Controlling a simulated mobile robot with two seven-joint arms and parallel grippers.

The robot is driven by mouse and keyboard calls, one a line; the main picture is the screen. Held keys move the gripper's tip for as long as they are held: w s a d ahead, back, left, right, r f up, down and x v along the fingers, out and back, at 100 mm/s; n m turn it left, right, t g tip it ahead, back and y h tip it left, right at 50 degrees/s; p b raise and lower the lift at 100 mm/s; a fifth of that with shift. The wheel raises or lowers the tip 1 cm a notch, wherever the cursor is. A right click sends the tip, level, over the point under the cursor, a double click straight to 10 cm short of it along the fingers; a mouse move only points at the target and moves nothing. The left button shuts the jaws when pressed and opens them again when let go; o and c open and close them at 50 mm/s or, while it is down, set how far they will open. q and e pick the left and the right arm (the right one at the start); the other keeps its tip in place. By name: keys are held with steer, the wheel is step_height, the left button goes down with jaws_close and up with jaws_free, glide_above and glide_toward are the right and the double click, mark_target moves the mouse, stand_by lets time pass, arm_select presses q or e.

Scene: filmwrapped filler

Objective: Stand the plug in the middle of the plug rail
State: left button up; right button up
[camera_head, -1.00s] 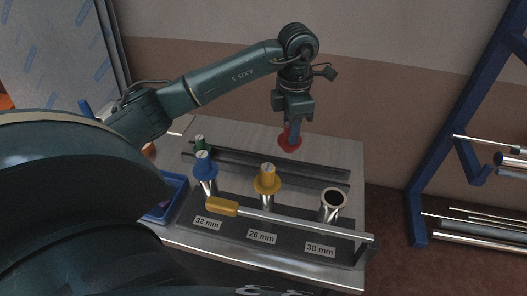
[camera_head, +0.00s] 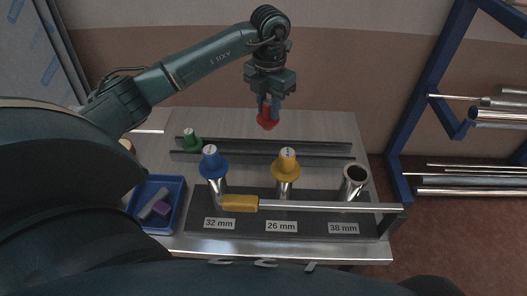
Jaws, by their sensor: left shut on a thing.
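My left gripper (camera_head: 269,102) is shut on a red plug (camera_head: 267,121) and holds it in the air, over the table's back part near the rail. The dark plug rail (camera_head: 310,149) runs left to right behind the tubes. A green plug (camera_head: 192,140) stands at the rail's left end. A blue plug (camera_head: 211,162) sits on the tube labelled 32 mm, and a yellow plug (camera_head: 286,163) on the tube labelled 26 mm. The tube labelled 38 mm (camera_head: 355,180) is open at the top. My right gripper is not in view.
A bar with a yellow handle (camera_head: 239,203) lies across the front of the tube stand. A blue tray (camera_head: 174,211) with a purple block and a grey piece is at the left. A blue rack with metal tubes (camera_head: 425,105) stands at the right.

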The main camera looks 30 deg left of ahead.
arm_select(q)
step_height(320, 180, down, 10)
stand_by(0.5)
steer(key=shift+f, duration=0.25)
steer(key=o, duration=1)
steer(key=shift+r, duration=0.1)
step_height(320, 180, up, 12)
steer(key=shift+r, duration=0.2)
steer(key=shift+d, duration=0.1)
